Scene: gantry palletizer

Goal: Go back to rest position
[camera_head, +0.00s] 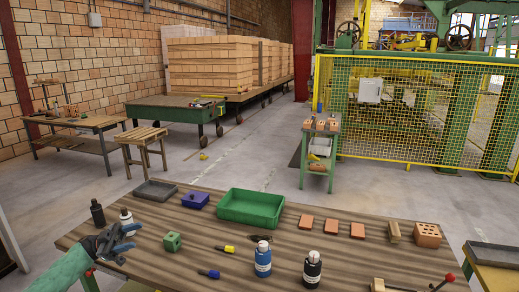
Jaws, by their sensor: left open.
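My left gripper (122,242) comes in from the left over the left end of the wooden table (190,269). It is open, and nothing shows between its fingers. A dark bottle (97,212) stands just behind the gripper. My right gripper does not show in the head view.
A stool (142,147) and carts stand behind. A yellow fence (415,115) closes off the right.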

